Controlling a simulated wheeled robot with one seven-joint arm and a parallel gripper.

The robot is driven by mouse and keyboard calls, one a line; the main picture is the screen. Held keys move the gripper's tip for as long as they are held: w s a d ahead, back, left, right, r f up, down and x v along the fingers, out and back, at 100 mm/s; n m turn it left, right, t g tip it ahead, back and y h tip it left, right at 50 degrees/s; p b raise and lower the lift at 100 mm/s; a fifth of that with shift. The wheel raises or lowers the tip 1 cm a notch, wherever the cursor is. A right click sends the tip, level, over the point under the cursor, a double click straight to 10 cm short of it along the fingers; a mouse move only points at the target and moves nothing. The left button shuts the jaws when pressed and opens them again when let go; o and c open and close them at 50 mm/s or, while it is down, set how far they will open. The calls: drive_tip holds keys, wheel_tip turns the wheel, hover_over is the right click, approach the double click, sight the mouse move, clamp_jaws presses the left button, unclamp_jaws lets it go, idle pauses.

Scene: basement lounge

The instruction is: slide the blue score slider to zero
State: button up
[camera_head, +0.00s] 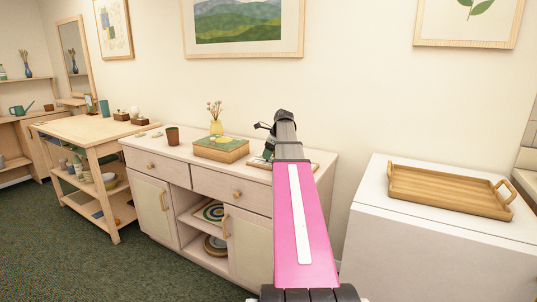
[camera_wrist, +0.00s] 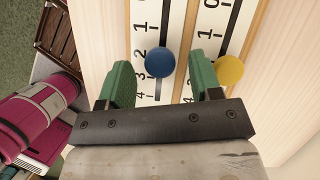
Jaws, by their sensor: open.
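In the wrist view the blue score slider (camera_wrist: 161,62) is a round knob on a white numbered strip (camera_wrist: 143,28). It sits beside about the 2 to 3 marks; smaller numbers lie toward the top of the picture. My gripper (camera_wrist: 160,74) is open, its green fingers on either side of the blue knob, with gaps visible. I cannot tell how far above the board the fingertips are. A yellow slider knob (camera_wrist: 229,70) sits on a second numbered strip, just right of the right finger. In the head view my arm mostly hides the score board (camera_head: 258,163).
The board lies on a pale cabinet (camera_head: 165,148). A boxed game (camera_head: 221,147), a yellow vase (camera_head: 217,127) and a brown cup (camera_head: 172,135) stand left of my arm. A wooden tray (camera_head: 450,192) lies on a white unit at the right.

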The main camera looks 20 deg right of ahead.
sight(253, 159)
drive_tip(key=shift+f, duration=0.15)
clamp_jaws()
drive_tip(key=w+a, duration=0.2)
drive_tip(key=w, duration=0.1)
drive_tip(key=w+a, duration=0.1)
drive_tip(key=w, duration=0.1)
drive_tip(key=shift+w+a, duration=0.15)
drive_tip(key=shift+a, duration=0.25)
unclamp_jaws()
drive_tip(key=shift+a, duration=0.1)
drive_tip(key=v, duration=1)
drive_tip(key=shift+r, duration=0.35)
